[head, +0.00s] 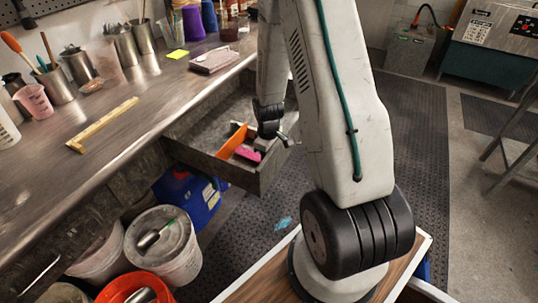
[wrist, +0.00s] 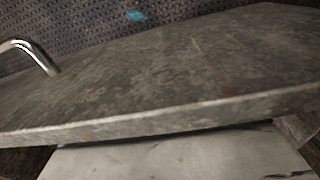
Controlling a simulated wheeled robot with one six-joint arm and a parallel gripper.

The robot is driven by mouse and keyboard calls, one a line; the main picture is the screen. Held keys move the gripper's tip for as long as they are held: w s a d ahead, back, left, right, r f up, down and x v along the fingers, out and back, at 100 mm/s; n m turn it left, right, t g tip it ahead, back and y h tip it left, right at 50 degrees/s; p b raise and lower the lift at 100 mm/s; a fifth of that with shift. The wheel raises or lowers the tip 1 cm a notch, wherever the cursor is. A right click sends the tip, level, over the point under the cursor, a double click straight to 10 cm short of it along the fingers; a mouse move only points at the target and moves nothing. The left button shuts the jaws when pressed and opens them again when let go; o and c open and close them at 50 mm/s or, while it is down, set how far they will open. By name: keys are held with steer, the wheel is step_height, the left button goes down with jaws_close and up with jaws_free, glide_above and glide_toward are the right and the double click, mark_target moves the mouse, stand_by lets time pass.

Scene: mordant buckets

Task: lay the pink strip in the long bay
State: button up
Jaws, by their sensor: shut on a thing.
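The pink strip (head: 245,150) shows in the head view low inside the open drawer (head: 265,178), right at the tips of my gripper (head: 257,147). My gripper points down into the drawer and is shut on the strip, hiding part of it. An orange divider (head: 233,141) stands in the drawer just left of the strip. I cannot tell whether the strip touches the drawer floor, or the full outline of the bays. The wrist view shows the drawer's grey front wall (wrist: 170,70); the strip does not show there.
A metal handle (wrist: 30,52) is on the drawer front. The workbench (head: 130,130) holds a wooden stick (head: 102,124), cups and jars. A blue container (head: 188,197) and white buckets (head: 163,245) stand below, left of the drawer. Dark mat covers the floor beyond.

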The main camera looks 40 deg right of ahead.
steer(key=shift+s+a+f, duration=0.25)
steer(key=shift+s+f, duration=0.3)
steer(key=shift+f, duration=0.15)
steer(key=o, duration=1)
steer(key=shift+o, duration=0.2)
steer(key=shift+w+r, duration=0.45)
steer(key=shift+w+d+r, duration=0.1)
steer(key=shift+w+r, duration=0.6)
steer(key=shift+r, duration=0.15)
steer(key=r, duration=0.2)
steer(key=s+r, duration=0.1)
steer(key=r, duration=0.3)
steer(key=shift+s+d+r, duration=0.1)
steer(key=shift+s+r, duration=0.05)
steer(key=shift+s, duration=0.1)
steer(key=shift+r, duration=0.2)
